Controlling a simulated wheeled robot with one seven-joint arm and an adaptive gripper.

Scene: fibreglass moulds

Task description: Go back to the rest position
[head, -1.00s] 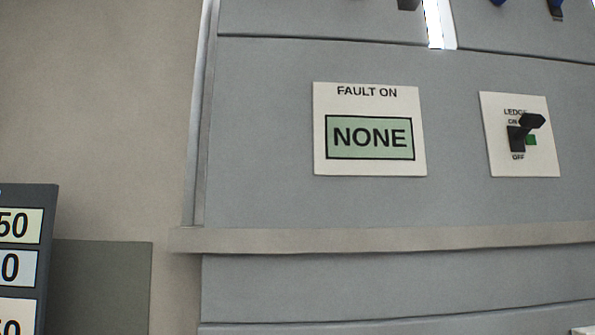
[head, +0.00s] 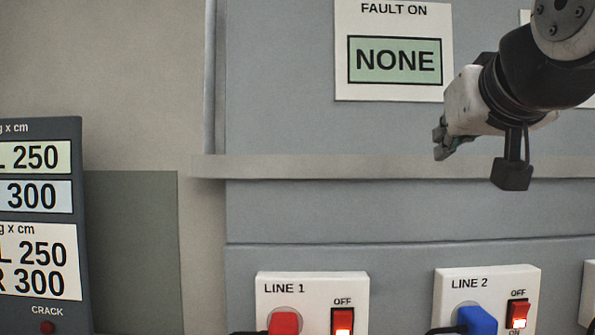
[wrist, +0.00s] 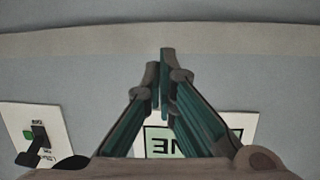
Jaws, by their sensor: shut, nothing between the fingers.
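My gripper (head: 446,138) is at the upper right of the head view, with its fingers pointing left and slightly down, in front of the grey panel near the ledge. It is empty. In the wrist view the two green-lined fingers (wrist: 160,75) meet at their tips. They cover part of the fault display (wrist: 160,145). In the head view that display (head: 395,60) reads NONE on green under the words FAULT ON. My gripper is to the right of the display and below most of it, apart from any object as far as I see.
A ledge (head: 300,167) crosses the panel. Below are a LINE 1 plate (head: 312,290) with a red plug and a LINE 2 plate (head: 487,285) with a blue plug. A dark board (head: 40,225) with numbers stands at left. The LEDGE switch (wrist: 38,145) shows in the wrist view.

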